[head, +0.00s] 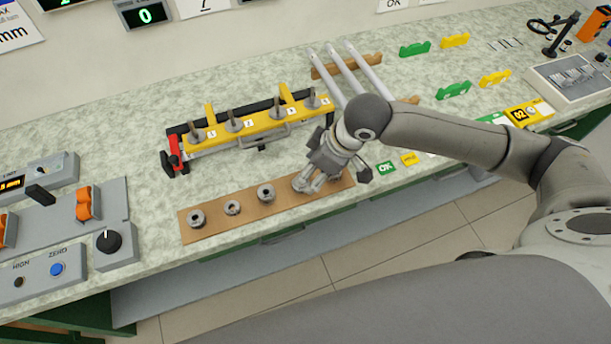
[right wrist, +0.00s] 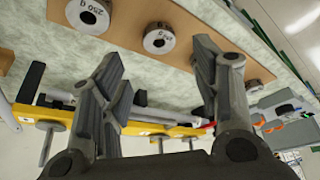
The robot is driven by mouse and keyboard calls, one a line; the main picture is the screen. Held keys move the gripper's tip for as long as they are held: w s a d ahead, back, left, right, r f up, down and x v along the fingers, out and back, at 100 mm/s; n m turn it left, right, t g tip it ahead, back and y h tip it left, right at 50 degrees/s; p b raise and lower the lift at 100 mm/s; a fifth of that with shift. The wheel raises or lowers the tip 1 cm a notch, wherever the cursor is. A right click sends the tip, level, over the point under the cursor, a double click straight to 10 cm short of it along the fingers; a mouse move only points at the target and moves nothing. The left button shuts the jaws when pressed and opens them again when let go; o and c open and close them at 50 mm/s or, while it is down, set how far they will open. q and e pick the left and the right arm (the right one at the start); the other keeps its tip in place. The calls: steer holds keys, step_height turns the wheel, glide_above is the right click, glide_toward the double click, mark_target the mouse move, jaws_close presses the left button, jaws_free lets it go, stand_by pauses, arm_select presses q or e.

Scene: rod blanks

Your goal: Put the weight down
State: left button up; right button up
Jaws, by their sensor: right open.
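Several round metal weights with centre holes lie on the brown board. In the head view they include the left weight (head: 197,219), the middle weight (head: 232,208) and the right weight (head: 266,192). My right gripper (head: 308,186) is low over the board's right end, beside the right weight, and covers that end. In the right wrist view its fingers (right wrist: 158,58) are spread and nothing is held between them. A weight marked 250 g (right wrist: 88,14) shows at the upper left, another weight (right wrist: 158,40) beyond the finger gap. My left gripper is not in view.
The brown board (head: 216,222) lies near the bench's front edge. A yellow rack (head: 262,127) with several upright pegs stands behind it. Three pale rods (head: 362,62) lie on a brown holder to the right. Control boxes (head: 75,208) stand at left. Bench between board and rack is clear.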

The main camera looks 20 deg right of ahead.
steer(key=v, duration=0.6)
steer(key=shift+r, duration=0.4)
steer(key=shift+s+d, duration=0.1)
steer(key=shift+s, duration=0.05)
